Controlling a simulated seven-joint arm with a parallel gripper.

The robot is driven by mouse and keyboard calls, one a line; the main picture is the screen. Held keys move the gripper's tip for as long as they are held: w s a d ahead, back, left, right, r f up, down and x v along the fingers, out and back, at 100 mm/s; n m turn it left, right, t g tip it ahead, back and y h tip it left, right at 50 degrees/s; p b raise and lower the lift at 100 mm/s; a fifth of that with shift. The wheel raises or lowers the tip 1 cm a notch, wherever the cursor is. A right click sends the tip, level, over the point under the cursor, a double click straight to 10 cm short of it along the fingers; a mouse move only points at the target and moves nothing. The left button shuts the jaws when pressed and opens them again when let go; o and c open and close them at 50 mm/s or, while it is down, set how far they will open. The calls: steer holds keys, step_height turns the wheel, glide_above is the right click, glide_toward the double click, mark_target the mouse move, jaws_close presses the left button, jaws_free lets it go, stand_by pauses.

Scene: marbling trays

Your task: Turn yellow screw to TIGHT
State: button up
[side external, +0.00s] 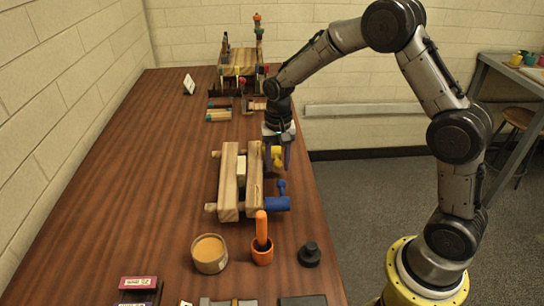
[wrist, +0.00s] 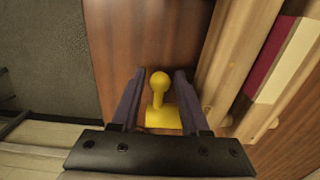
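The yellow screw (side external: 277,157) is at the far right side of a wooden press (side external: 228,185). In the wrist view the yellow screw (wrist: 160,112) shows a round-ended handle on a wider yellow base. My gripper (wrist: 158,80) is open, with one dark finger on each side of the handle and a gap on both sides. In the side view my gripper (side external: 277,152) points down over the screw and partly hides it. A blue screw (side external: 276,203) sits at the near end of the same press side. No TIGHT mark is readable.
A cream block (side external: 241,170) lies between the press beams. An orange cup (side external: 262,251) with a handle in it, a round tub (side external: 209,254) and a black knob (side external: 309,255) stand nearer. A wooden rack (side external: 240,62) is at the back. The table's left is clear.

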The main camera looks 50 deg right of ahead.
mark_target(277, 160)
jaws_close()
steer(key=shift+w+r, duration=0.1)
steer(key=shift+r, duration=0.55)
steer(key=shift+d, duration=0.1)
steer(key=shift+w+r, duration=0.1)
steer(key=shift+r, duration=0.3)
steer(key=shift+d, duration=0.1)
steer(key=shift+w+r, duration=0.1)
steer(key=shift+r, duration=0.05)
steer(key=shift+d+r, duration=0.1)
steer(key=shift+r, duration=0.1)
steer(key=shift+w+r, duration=0.1)
